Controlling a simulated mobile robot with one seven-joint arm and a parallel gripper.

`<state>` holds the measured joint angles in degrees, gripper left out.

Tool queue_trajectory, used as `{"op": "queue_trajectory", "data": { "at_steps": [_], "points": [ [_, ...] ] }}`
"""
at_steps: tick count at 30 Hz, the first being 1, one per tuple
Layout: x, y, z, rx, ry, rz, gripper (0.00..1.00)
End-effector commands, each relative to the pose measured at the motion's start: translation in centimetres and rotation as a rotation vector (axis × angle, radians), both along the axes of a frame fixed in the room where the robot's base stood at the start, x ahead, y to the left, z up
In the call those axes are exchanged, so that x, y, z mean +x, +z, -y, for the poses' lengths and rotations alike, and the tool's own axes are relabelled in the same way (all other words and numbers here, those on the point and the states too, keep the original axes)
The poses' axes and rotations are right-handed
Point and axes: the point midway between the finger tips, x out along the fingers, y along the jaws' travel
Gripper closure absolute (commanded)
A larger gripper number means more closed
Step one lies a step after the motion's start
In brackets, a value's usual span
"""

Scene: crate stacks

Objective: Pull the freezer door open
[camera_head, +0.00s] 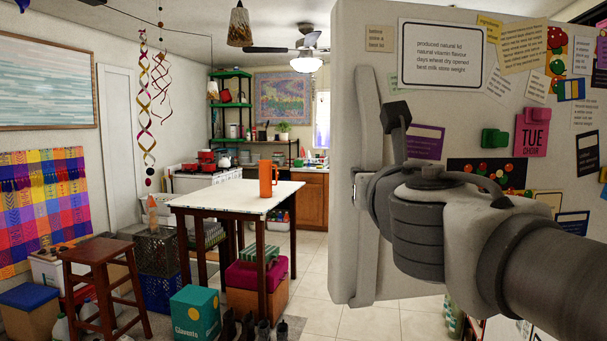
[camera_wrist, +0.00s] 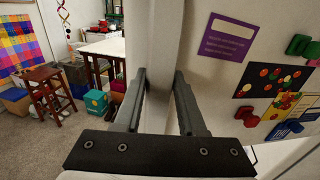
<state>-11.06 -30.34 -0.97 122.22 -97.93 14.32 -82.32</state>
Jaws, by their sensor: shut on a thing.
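The freezer door (camera_head: 440,100) is a large white panel covered in notes and magnets, filling the right of the head view; it also shows in the wrist view (camera_wrist: 215,75). Its long vertical handle (camera_head: 366,120) runs along the door's left edge. My gripper (camera_head: 360,188) is at the middle of the handle, partly hidden behind my wrist. In the wrist view, my two fingers (camera_wrist: 158,78) stand on either side of the handle (camera_wrist: 162,50) and are shut on it.
A white-topped table (camera_head: 235,195) with an orange jug (camera_head: 267,178) stands left of the door. A brown stool (camera_head: 100,270), a teal box (camera_head: 195,313) and several boxes crowd the left floor. Tiled floor (camera_head: 315,270) between table and door is clear. Small items show below the door's bottom edge.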

Motion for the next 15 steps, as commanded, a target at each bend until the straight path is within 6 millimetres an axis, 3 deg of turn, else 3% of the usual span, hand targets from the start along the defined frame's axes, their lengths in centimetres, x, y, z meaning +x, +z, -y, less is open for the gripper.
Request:
{"op": "queue_trajectory", "data": {
  "at_steps": [11,12,15],
  "points": [
    [-0.01,-0.04,0.19,0.001,-0.005,0.000,1.00],
    [0.00,-0.04,0.19,0.001,-0.005,0.000,0.53],
    [-0.01,-0.03,0.16,0.000,-0.004,0.000,0.35]
  ]
}}
